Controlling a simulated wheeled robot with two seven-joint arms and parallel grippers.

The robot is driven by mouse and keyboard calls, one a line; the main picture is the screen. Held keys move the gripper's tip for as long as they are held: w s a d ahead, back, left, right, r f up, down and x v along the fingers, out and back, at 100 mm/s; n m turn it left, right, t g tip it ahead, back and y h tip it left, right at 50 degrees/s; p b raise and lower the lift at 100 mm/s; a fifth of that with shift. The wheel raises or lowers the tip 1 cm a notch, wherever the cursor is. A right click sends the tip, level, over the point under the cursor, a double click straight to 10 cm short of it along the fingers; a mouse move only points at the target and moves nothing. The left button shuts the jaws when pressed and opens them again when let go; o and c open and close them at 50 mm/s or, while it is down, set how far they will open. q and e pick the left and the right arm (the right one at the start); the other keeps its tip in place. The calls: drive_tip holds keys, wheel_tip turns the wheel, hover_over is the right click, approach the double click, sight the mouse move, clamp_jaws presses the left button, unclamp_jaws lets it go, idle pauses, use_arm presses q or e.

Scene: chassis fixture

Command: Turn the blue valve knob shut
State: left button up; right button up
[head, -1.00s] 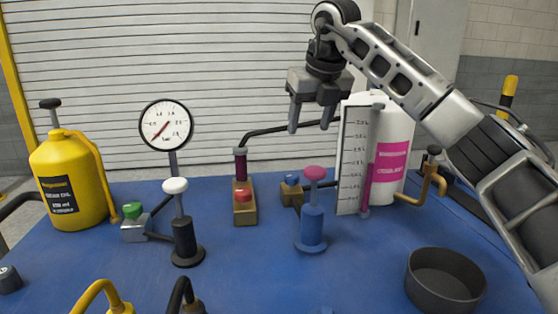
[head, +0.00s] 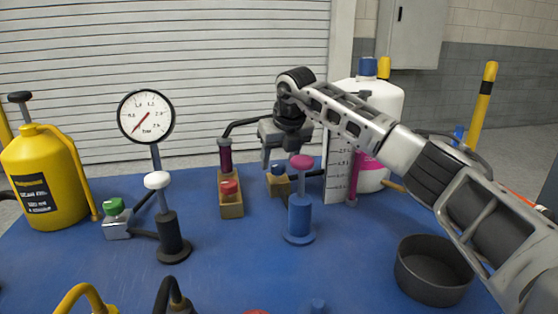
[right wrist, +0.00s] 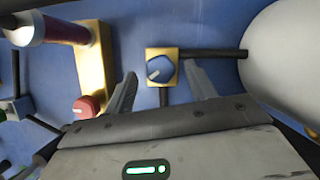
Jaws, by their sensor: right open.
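The blue valve knob (head: 278,168) sits on a small brass block with dark pipes, near the middle of the blue table. In the right wrist view the knob (right wrist: 160,69) is a faceted blue cap with a pale mark, seen from above. My right gripper (head: 281,158) is open and points down just above the knob. In the right wrist view its fingers (right wrist: 160,72) stand on either side of the brass block, with gaps visible. Nothing is between the fingers except the knob and block below. My left gripper is not in view.
A pink-topped blue post (head: 299,210) stands close in front of the knob. A brass block with a red knob (head: 229,188) is to its left. A scale panel (head: 338,178) and white bottle (head: 382,110) stand right. A dark bowl (head: 433,278) is at front right.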

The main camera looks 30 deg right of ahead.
drive_tip(key=shift+w+f, duration=0.25)
drive_tip(key=shift+f, duration=0.3)
drive_tip(key=c, duration=1)
drive_tip(key=shift+o, duration=0.2)
drive_tip(key=shift+m, duration=0.3)
drive_tip(key=m, duration=0.1)
drive_tip(key=m+h+p, duration=0.1)
drive_tip(key=m, duration=0.1)
drive_tip(key=shift+a+r+h, duration=0.1)
drive_tip(key=shift+a+h, duration=0.05)
drive_tip(key=shift+h, duration=0.15)
drive_tip(key=shift+w+m+g+h+p, duration=0.1)
drive_tip(key=shift+m+g+h+p, duration=0.45)
drive_tip(key=shift+m, duration=1.25)
